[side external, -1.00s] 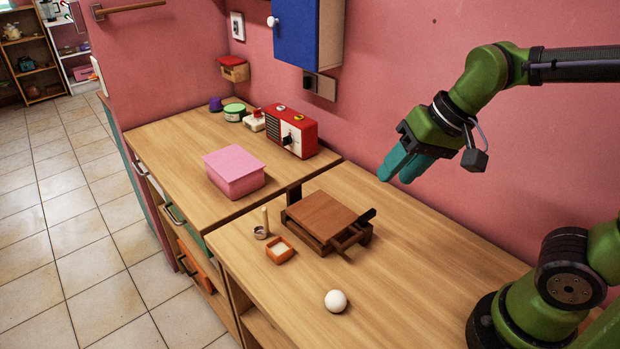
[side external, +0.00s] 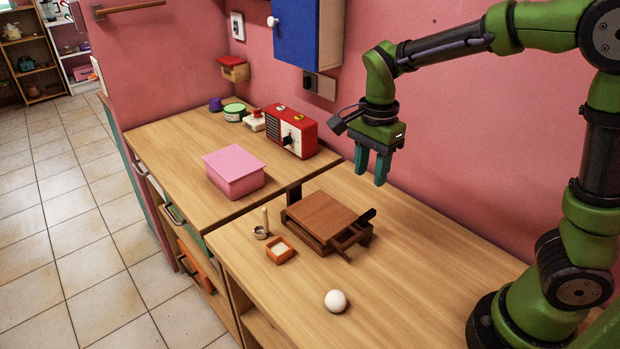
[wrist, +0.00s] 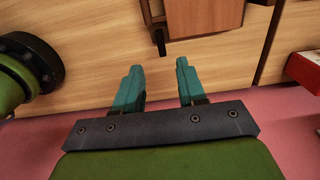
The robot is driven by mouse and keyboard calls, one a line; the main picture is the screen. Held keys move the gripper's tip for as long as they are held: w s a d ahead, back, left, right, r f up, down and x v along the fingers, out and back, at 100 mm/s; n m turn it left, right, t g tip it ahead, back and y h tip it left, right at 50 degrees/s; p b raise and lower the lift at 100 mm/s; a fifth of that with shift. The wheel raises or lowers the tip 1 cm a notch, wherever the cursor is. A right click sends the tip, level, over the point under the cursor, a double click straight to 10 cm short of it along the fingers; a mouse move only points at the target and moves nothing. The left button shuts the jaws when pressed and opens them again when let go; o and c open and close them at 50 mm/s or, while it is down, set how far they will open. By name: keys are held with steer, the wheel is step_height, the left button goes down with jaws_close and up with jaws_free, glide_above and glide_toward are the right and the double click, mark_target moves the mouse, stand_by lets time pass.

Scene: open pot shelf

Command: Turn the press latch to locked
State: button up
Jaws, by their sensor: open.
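A brown wooden press (side external: 322,218) sits on the front counter in the side view. Its dark latch handle (side external: 367,215) sticks out at the press's right end, above a wooden frame. Part of the press (wrist: 158,12) shows at the top of the wrist view, just beyond the fingertips. My gripper (side external: 372,184) points straight down with teal fingers, above the counter behind the press and apart from it. In the wrist view my gripper (wrist: 158,66) is open, with nothing between the fingers. I cannot tell the latch's exact setting.
A white ball (side external: 335,301), an orange tray (side external: 281,250) and a small metal cup (side external: 261,233) stand in front of the press. A pink box (side external: 234,173) and a red radio (side external: 291,131) stand on the left counter. A blue cabinet (side external: 296,32) hangs on the wall. The counter's right side is clear.

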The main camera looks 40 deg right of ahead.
mark_target(365, 215)
step_height(365, 215, down, 11)
steer(key=shift+f, duration=0.1)
stand_by(0.3)
jaws_close()
